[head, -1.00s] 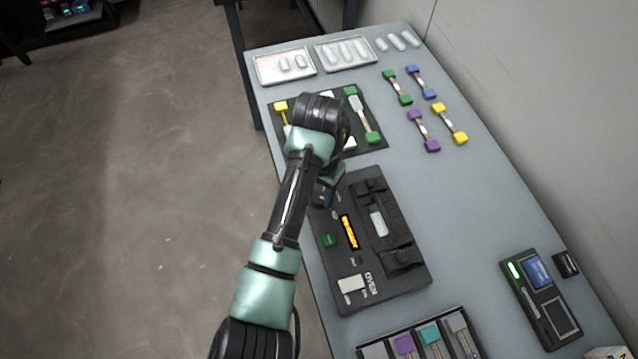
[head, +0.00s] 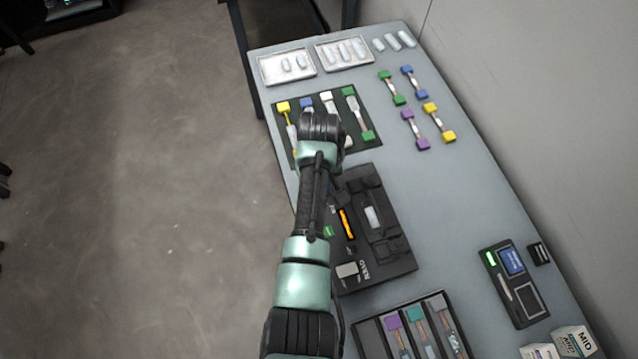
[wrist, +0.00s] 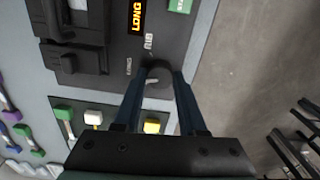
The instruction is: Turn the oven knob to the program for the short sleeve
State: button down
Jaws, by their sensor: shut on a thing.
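The black oven (head: 395,262) sits on the table, largely in view past my arm. In the wrist view, its round dark knob (wrist: 158,82) is between the two fingers of my gripper (wrist: 160,74), which is shut on it. A pale mark shows on the knob. Beside the knob is the label "RIB" and another label too small to read surely. The orange display (wrist: 137,17) reads "LONG"; it also glows in the head view (head: 347,223). In the head view my arm hides the knob and most of the gripper.
A green button (wrist: 180,5) lies beside the display. A dark mat (head: 372,146) with colour-ended pieces lies behind the oven, and a compartmented tray (head: 364,328) in front. A small device (head: 527,306) stands at right. Two sleeve trays (head: 262,72) (head: 320,52) are at the back.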

jog(key=n+p, duration=0.1)
jog(key=n, duration=0.3)
jog(key=shift+r, duration=0.15)
jog(key=shift+n+p, duration=0.55)
jog(key=shift+n, duration=1.35)
jog(key=shift+w, duration=0.1)
jog(key=shift+c, duration=2.4)
grip_release()
notch_tip(320, 180, up, 13)
